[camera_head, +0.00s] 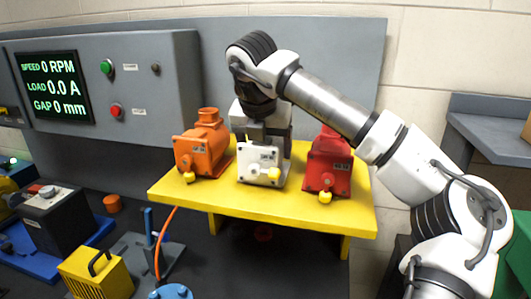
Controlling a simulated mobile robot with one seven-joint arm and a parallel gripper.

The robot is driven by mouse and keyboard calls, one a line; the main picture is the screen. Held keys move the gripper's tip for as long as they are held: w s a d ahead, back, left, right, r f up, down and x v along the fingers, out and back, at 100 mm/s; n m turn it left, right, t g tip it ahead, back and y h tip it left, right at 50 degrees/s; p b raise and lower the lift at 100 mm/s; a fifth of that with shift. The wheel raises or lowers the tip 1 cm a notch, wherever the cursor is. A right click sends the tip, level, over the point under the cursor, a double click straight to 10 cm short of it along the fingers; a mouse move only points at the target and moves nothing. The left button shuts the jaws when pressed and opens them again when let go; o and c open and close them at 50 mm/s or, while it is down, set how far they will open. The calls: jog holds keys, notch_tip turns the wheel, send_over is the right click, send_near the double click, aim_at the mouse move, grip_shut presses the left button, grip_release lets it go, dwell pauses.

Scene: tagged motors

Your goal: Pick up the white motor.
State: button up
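The motor still appears to rest on the stand. From this view I cannot tell whether the fingers are closed on it.
A grey control box (150,85) with a screen stands behind at left. A yellow block with a handle (97,275), a blue-grey fixture (150,255) and a dark box (50,215) crowd the lower left. My arm reaches in from the right, close above the red motor.

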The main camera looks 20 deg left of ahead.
jog(key=shift+r, duration=0.15)
jog(key=shift+c, duration=0.5)
jog(key=shift+w+r, duration=0.1)
jog(key=shift+r, duration=0.2)
notch_tip(320, 180, up, 9)
jog(key=shift+r+b, duration=0.15)
jog(key=shift+b, duration=0.95)
